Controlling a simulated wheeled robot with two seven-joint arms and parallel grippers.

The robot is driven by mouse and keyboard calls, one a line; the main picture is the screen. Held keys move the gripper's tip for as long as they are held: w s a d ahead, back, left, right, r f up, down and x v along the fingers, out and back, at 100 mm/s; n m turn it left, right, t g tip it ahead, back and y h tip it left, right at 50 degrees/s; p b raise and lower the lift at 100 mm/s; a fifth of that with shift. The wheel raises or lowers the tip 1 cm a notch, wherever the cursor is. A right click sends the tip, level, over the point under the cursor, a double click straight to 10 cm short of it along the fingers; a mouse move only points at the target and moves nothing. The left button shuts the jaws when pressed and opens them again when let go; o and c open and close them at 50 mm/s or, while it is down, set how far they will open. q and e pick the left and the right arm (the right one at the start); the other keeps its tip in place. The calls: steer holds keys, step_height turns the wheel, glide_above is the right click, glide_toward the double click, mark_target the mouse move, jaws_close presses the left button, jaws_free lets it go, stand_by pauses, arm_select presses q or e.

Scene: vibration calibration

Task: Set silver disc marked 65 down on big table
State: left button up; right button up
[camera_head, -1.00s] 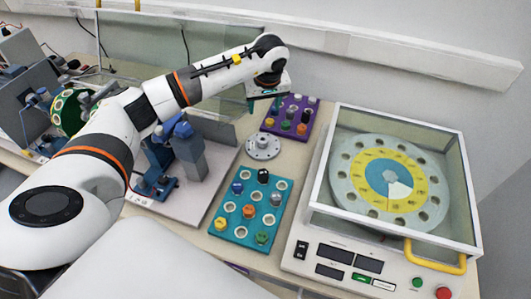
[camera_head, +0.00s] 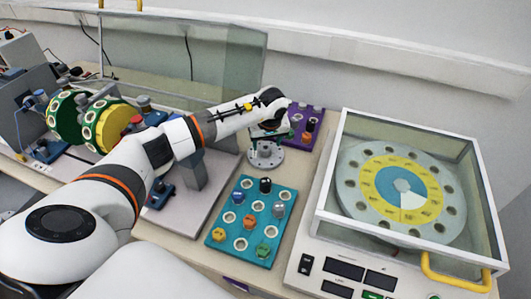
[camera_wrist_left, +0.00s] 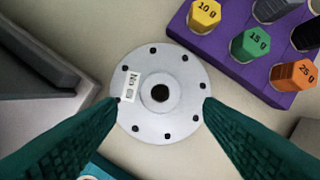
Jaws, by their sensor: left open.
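The silver disc (camera_head: 266,157) lies flat on the big table (camera_head: 297,166), between the teal tray and the purple tray. In the left wrist view the disc (camera_wrist_left: 180,75) has a raised hub with a dark centre hole, small holes around its rim and a white label starting "No"; the number is too blurred to read surely. My left gripper (camera_wrist_left: 161,103) is open, its two teal fingers on either side of the disc, near its edges. I cannot tell whether they touch it. My right gripper is not in view.
A purple tray (camera_wrist_left: 225,57) of coloured weights stands close behind the disc. A teal tray (camera_head: 226,241) with knobs is in front. A glass-sided machine (camera_head: 326,232) stands at right, and a grey-based apparatus (camera_head: 215,172) at left. Bare table is narrow around the disc.

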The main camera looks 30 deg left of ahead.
mark_target(266, 147)
arm_select(q)
steer(key=x, duration=0.4)
steer(key=shift+w+a+f+p, duration=0.15)
steer(key=shift+p, duration=0.2)
steer(key=shift+c, duration=0.3)
steer(key=c, duration=1.2)
jaws_close()
steer(key=shift+r, duration=0.2)
